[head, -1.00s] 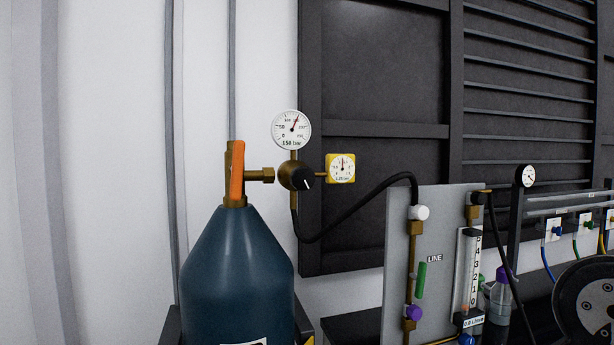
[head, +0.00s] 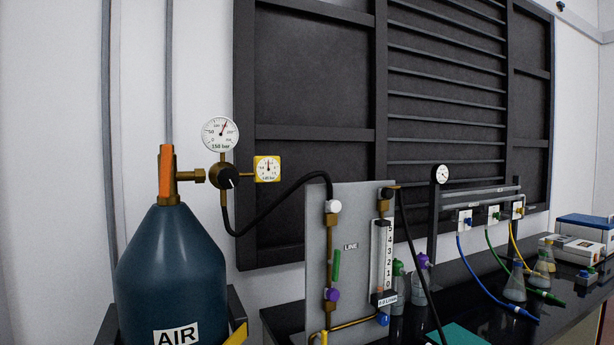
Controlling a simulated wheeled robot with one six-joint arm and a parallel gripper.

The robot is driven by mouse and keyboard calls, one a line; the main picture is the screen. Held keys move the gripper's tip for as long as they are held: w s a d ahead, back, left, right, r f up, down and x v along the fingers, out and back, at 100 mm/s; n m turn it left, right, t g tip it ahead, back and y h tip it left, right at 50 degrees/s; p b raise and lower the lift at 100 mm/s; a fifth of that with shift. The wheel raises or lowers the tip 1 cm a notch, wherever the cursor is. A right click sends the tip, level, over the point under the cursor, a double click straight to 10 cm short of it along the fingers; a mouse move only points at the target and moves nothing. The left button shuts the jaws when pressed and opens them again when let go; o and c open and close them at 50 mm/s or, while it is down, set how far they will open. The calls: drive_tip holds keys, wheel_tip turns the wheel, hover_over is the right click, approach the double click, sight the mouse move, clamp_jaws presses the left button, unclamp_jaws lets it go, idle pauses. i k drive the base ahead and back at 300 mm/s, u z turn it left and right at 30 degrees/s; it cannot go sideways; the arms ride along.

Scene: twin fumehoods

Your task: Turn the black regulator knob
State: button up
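The black regulator knob (head: 229,178) is at the left of the head view. It is round with a white pointer line that points toward the lower right. It sits on the brass regulator body, right of the orange cylinder valve handle (head: 166,171). The dark blue AIR cylinder (head: 172,265) stands below. My gripper is not in the head view.
A grey LINE panel (head: 345,262) with a flowmeter (head: 382,255) stands to the right. A black hose (head: 283,207) runs from the regulator to it. The black bench (head: 467,290) holds flasks and boxes. The space before the knob looks clear.

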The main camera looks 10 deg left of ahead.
sight(228, 178)
drive_tip(key=z, duration=0.65)
drive_tip(key=i, duration=0.5)
drive_tip(key=u, duration=1.5)
